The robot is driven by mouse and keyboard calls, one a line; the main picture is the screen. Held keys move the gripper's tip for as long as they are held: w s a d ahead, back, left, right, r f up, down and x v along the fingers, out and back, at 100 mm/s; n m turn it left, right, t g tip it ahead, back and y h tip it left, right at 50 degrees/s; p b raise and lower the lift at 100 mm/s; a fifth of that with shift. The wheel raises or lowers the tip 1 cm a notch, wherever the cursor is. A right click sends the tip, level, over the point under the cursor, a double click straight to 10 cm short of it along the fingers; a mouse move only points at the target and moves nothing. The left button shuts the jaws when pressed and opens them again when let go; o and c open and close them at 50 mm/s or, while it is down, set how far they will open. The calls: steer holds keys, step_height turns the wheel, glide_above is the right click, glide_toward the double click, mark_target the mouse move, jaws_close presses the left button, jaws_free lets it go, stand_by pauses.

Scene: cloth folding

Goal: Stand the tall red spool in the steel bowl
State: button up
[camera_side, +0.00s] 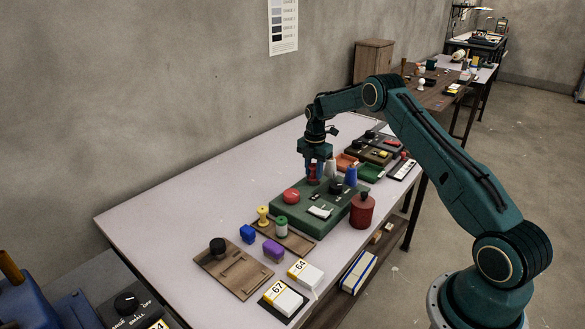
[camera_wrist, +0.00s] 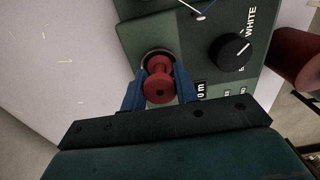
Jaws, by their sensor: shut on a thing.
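The red spool (camera_side: 314,178) is between the blue fingers of my gripper (camera_side: 314,164), over the far end of the green panel box. In the wrist view my gripper (camera_wrist: 158,84) is shut on the red spool (camera_wrist: 160,88), with one finger on each side and its round end facing the camera. A pale round rim (camera_wrist: 146,55), possibly the steel bowl, shows just behind the spool, partly hidden by it. I cannot tell whether the spool touches the rim or its inside.
The green panel box (camera_side: 278,211) carries a red button (camera_side: 291,196) and a black knob (camera_wrist: 236,52). A red canister (camera_side: 362,210) stands at its right edge. Bare table lies to the left.

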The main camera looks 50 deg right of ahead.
mark_target(314, 165)
steer(key=o, duration=0.9)
steer(key=shift+f, duration=0.1)
steer(key=shift+o, duration=0.2)
steer(key=shift+r, duration=0.2)
step_height(314, 165, up, 11)
steer(key=shift+f, duration=0.2)
steer(key=shift+r, duration=0.7)
